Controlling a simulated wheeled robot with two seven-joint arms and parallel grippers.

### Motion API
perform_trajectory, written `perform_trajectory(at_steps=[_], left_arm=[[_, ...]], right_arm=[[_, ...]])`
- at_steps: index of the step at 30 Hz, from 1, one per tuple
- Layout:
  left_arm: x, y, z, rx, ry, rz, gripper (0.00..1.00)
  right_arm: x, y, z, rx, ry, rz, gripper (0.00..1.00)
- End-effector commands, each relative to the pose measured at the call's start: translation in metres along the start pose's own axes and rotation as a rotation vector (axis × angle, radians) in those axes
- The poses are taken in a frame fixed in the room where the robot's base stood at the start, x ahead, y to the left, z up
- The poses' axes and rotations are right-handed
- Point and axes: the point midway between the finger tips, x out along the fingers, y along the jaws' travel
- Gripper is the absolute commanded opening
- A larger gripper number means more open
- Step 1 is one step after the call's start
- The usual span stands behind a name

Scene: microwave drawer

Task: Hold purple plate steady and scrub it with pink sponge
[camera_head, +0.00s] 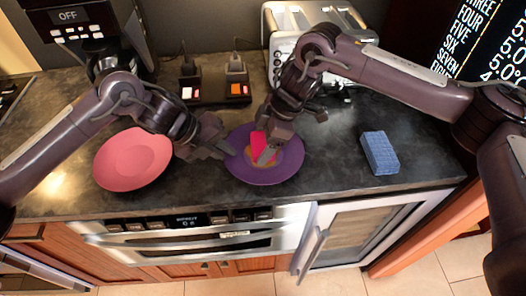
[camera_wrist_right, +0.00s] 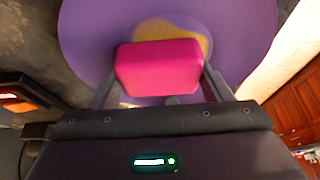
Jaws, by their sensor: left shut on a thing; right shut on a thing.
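The purple plate (camera_head: 262,177) lies flat on the dark counter, with a brownish-yellow stain (camera_head: 291,157) at its middle. My left gripper (camera_head: 232,153) is shut on the plate's left rim. My right gripper (camera_head: 264,157) is above the plate's middle, shut on the pink sponge (camera_head: 258,143). In the right wrist view the sponge (camera_wrist_right: 158,67) sits between the two fingers, over the stain (camera_wrist_right: 165,28) on the plate (camera_wrist_right: 85,40). The sponge hides part of the stain. I cannot tell for sure whether the sponge touches the plate.
A pink plate (camera_head: 133,160) lies to the left and a blue sponge (camera_head: 380,153) to the right. The counter's front edge is close to the purple plate.

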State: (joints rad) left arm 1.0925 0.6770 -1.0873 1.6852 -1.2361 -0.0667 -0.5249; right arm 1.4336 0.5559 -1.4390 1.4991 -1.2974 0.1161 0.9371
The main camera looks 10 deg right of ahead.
Motion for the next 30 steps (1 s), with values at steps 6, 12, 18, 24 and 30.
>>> perform_trajectory(at_steps=[6,12,18,24,30], left_arm=[[0.001,0.001,-0.001,0.001,0.002,0.003,0.0],[0.001,0.001,0.0,0.0,0.0,0.003,0.0],[0.001,0.001,0.0,0.001,0.001,0.002,0.0],[0.001,0.0,-0.001,0.002,0.002,0.002,0.0],[0.001,0.0,-0.001,0.002,0.002,0.001,0.0]], right_arm=[[0.002,-0.015,0.002,0.0,-0.004,-0.007,0.54],[0.003,-0.015,0.002,0.001,-0.006,-0.008,0.54],[0.003,-0.003,0.003,0.004,-0.006,-0.006,0.54],[0.003,0.0,0.004,0.004,-0.007,-0.004,0.54],[0.002,-0.011,0.003,0.003,-0.006,-0.007,0.54]])
